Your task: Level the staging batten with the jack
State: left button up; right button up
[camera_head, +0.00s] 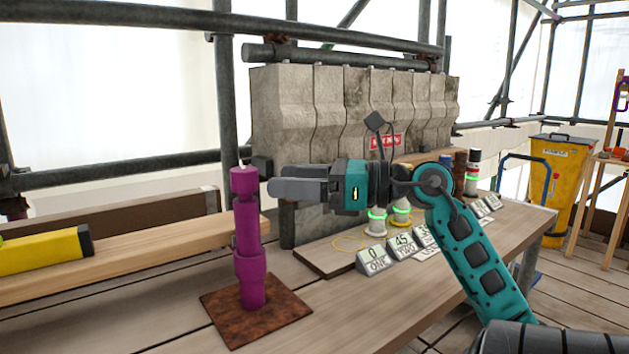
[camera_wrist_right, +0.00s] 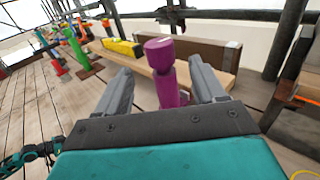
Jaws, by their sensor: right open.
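The purple jack (camera_head: 250,245) stands upright on a rusty square plate (camera_head: 255,311) on the bench, and its round head shows in the right wrist view (camera_wrist_right: 160,52). The pale wooden batten (camera_head: 150,253) runs in from the left and its end is close behind the jack. I cannot tell if they touch. A yellow spirit level (camera_head: 42,252) lies on the batten, its vial not readable. My right gripper (camera_head: 275,188) comes from the right at the height of the jack's head. Its fingers are open, one on each side of the jack in the wrist view. My left gripper is out of view.
A grey carved stone block (camera_head: 345,120) stands behind. Several numbered cards (camera_head: 373,259) and small green-lit pieces (camera_head: 377,222) sit on the bench under my right arm. Scaffold tubes (camera_head: 225,90) rise behind the batten. The bench front (camera_head: 400,310) is clear.

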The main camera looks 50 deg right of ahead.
jog(key=v, duration=0.3)
dwell(0.6)
